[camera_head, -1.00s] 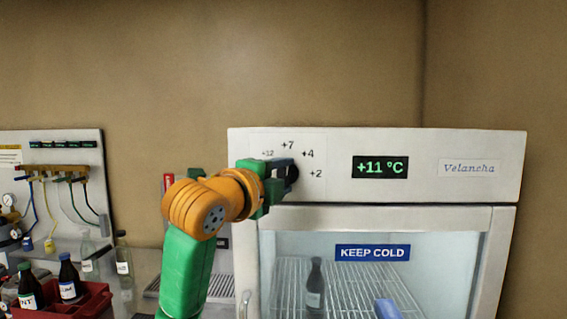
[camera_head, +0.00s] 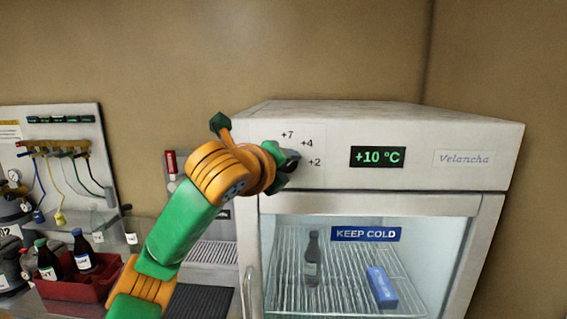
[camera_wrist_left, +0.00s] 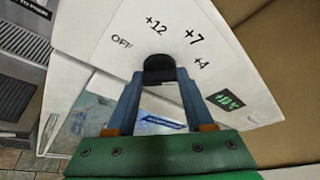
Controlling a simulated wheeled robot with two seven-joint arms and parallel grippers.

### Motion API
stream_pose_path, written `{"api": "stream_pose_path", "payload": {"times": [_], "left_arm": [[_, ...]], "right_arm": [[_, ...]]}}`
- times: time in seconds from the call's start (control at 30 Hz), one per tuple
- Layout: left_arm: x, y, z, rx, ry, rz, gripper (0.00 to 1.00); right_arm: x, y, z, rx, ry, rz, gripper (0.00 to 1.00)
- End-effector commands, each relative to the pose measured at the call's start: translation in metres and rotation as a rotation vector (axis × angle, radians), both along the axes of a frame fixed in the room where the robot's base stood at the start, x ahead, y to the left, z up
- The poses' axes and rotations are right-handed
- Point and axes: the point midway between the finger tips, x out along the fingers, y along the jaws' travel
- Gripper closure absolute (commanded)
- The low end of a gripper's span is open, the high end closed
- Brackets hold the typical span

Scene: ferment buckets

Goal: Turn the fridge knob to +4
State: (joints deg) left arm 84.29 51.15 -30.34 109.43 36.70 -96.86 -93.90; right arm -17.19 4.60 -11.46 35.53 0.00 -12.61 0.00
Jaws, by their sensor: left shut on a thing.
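The fridge (camera_head: 335,135) has a white top panel with a black knob (camera_wrist_left: 158,69) at its left end. In the wrist view, the marks OFF, +12, +7 and +4 show around the knob; its pointer direction cannot be told. In the head view, +7, +4 and +2 show, and my arm hides the rest. The green display (camera_head: 377,156) reads +10 °C. My left gripper (camera_wrist_left: 158,83) is shut on the knob, one finger on each side. In the head view, the left gripper (camera_head: 288,161) largely covers the knob. My right gripper is out of view.
Below the panel is the glass door (camera_head: 430,245), with a bottle (camera_head: 312,260) and a blue box (camera_head: 381,288) inside. At left are a red crate (camera_head: 75,289) with dark bottles and a wall board (camera_head: 85,125) with hoses.

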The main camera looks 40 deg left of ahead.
Motion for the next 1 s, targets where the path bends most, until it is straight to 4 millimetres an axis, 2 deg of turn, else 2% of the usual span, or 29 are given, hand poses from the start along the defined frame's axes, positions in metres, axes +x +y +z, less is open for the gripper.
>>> {"api": "stream_pose_path", "payload": {"times": [0.57, 0.6, 0.67, 0.7, 1.0], "left_arm": [[0.0003, -0.0005, -0.0024, 0.023, 0.022, -0.001, 1.0], [0.0003, -0.0005, -0.0024, 0.023, 0.022, -0.001, 0.4], [0.0003, -0.0005, -0.0021, 0.023, 0.021, 0.0, 0.23], [0.0003, -0.0005, -0.0018, 0.023, 0.021, 0.0, 0.18], [-0.0028, -0.0015, -0.0002, 0.023, 0.014, -0.001, 0.18]], "right_arm": [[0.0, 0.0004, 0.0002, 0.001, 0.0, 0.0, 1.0], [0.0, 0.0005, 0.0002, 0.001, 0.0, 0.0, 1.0], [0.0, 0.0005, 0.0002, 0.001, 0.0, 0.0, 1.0], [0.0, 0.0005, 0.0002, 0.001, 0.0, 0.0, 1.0], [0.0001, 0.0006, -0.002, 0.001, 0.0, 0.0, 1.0]]}}
